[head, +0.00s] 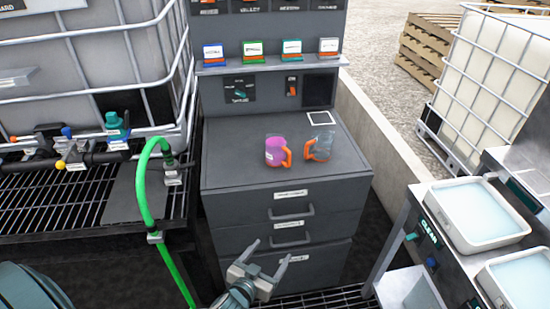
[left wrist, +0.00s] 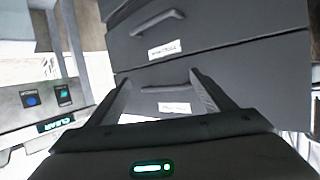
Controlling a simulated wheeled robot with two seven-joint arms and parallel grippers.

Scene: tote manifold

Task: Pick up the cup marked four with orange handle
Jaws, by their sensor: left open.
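Two cups with orange handles stand upright on top of the grey drawer cabinet (head: 240,172). The left one is a purple cup (head: 274,151) with a pale label, its handle on its right side. The right one is a clear greyish cup (head: 324,146), its handle on its left side. The handles are close to each other. I cannot read which cup is marked four. My left gripper (head: 269,252) is open and empty, low in front of the cabinet drawers, below the cups. The drawers also show between its fingers in the left wrist view (left wrist: 157,98). My right gripper is not in view.
A green hose (head: 147,200) rises left of the cabinet, beside a caged tote (head: 90,60) with valves. A bench with white trays (head: 478,212) stands at the right. A control panel with small coloured cards (head: 270,50) rises behind the cups. The cabinet top's front left is clear.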

